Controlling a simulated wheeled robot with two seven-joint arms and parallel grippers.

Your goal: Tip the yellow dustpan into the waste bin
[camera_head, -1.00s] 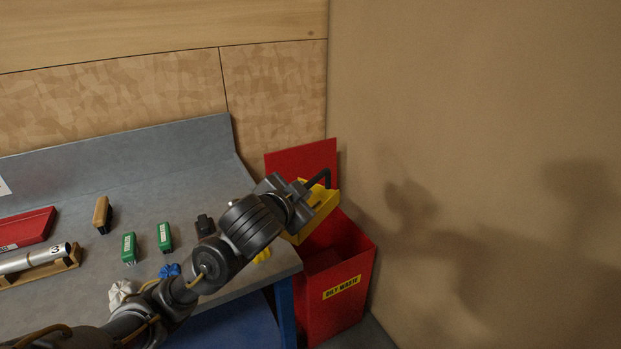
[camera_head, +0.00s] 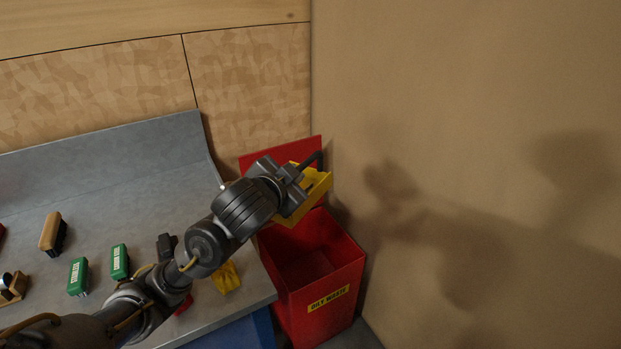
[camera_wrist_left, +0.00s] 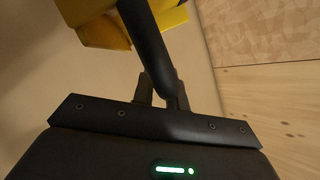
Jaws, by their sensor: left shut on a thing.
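My left gripper (camera_head: 296,172) is shut on the black handle of the yellow dustpan (camera_head: 305,196). The dustpan is held in the air above the back part of the red waste bin (camera_head: 318,291) and looks tilted. In the left wrist view the black handle runs up from between the fingers (camera_wrist_left: 160,98) to the yellow pan (camera_wrist_left: 118,28). The bin has its red lid raised behind it and a yellow "OILY WASTE" label on its front. Its inside looks empty where I can see it. What lies in the pan cannot be told. My right gripper is not in view.
The grey bench (camera_head: 135,186) has a raised back edge. On it are a wooden-backed brush (camera_head: 51,231), green-labelled blocks (camera_head: 78,276) and a crumpled yellow cloth (camera_head: 226,278). A tan wall (camera_head: 470,120) stands close to the right of the bin.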

